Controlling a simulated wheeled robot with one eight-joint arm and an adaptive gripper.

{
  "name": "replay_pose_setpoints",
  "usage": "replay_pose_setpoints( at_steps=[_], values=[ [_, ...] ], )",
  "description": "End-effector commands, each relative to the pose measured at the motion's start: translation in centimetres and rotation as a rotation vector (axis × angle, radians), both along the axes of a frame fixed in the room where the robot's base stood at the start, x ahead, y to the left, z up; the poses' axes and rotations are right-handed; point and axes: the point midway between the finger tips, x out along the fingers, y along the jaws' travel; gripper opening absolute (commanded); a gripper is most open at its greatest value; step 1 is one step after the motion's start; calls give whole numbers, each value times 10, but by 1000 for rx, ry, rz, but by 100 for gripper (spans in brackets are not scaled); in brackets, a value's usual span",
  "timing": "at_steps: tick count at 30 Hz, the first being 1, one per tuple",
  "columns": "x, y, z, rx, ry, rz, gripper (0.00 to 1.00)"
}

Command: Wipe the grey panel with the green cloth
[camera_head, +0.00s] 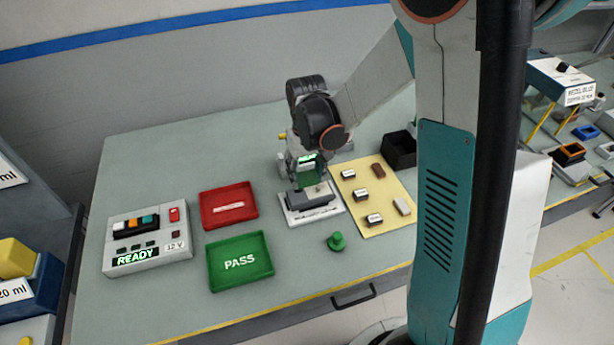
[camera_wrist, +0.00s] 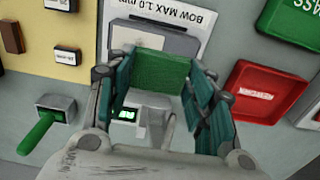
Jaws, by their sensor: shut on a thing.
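My gripper (camera_head: 306,172) is over the middle of the table, pointing down. In the wrist view its fingers (camera_wrist: 160,78) are shut on the green cloth (camera_wrist: 160,72), a flat green block between the tips. The cloth also shows in the head view (camera_head: 309,177), partly covered by the fingers. The grey panel (camera_head: 311,199) lies on a white base plate just below the cloth. In the wrist view the panel (camera_wrist: 172,39) is partly hidden behind the cloth, beside a label reading "BOW MAX 1.0 mm". I cannot tell whether the cloth touches the panel.
A red tray (camera_head: 247,209) and a green PASS tray (camera_head: 263,261) lie left of the panel. A yellow mat (camera_head: 396,226) with several small blocks lies right. A control box (camera_head: 181,250) reads READY. Bare table lies near the front.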

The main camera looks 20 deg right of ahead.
Motion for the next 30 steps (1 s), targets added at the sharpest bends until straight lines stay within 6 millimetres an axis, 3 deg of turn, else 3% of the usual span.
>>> replay_pose_setpoints(
  at_steps=[9, 30],
  values=[
    [5, 0, 28, 0, 0, 0, 23],
    [5, -7, 28, 0, 0, 0, 23]
  ],
)
